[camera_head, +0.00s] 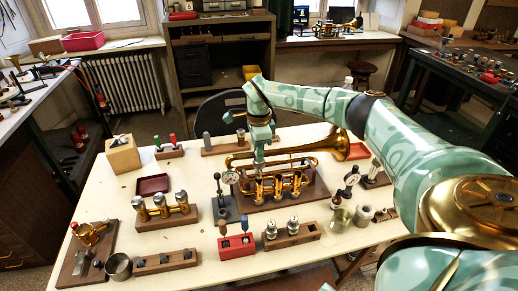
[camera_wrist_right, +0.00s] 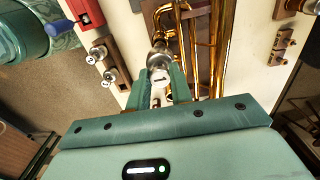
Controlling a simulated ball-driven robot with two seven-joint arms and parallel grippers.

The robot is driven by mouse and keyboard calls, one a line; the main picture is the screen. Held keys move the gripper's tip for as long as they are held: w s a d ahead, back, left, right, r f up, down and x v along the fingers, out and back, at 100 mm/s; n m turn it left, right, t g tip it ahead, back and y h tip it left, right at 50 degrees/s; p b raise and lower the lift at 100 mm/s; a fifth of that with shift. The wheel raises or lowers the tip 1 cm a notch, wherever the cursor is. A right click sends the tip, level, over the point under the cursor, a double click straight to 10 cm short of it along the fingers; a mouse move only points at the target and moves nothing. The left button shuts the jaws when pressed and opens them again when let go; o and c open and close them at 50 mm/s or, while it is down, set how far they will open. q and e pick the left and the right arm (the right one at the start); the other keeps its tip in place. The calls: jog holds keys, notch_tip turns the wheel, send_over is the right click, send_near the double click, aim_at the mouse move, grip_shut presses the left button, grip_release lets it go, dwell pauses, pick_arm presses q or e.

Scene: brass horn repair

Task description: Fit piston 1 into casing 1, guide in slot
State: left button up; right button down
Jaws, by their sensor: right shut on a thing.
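The trumpet (camera_head: 285,162) lies in a wooden cradle (camera_head: 305,192) on the bench, with its upright brass valve casings showing. My right gripper (camera_head: 259,160) points down over the leftmost casing (camera_head: 259,189). In the right wrist view my right gripper (camera_wrist_right: 161,88) is shut on a silver piston (camera_wrist_right: 160,76), seen from its top end. A silver round part (camera_wrist_right: 159,56) lies just beyond it, close to the brass tubing. The guide and its slot cannot be made out, nor can how far the piston is in the casing. My left gripper is not in view.
A wooden block (camera_head: 308,234) in front of the cradle holds two silver-capped pistons. A red block (camera_head: 237,249) with tools stands beside it. Dial gauges flank the cradle.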

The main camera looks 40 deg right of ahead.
dwell(0.4)
jog(key=shift+p, duration=0.4)
jog(key=shift+f, duration=0.4)
jog(key=shift+f+b, duration=1.5)
jog(key=shift+f, duration=1.6)
jog(key=c, duration=1.2)
grip_release()
jog(key=shift+o, duration=0.2)
jog(key=shift+r, duration=0.2)
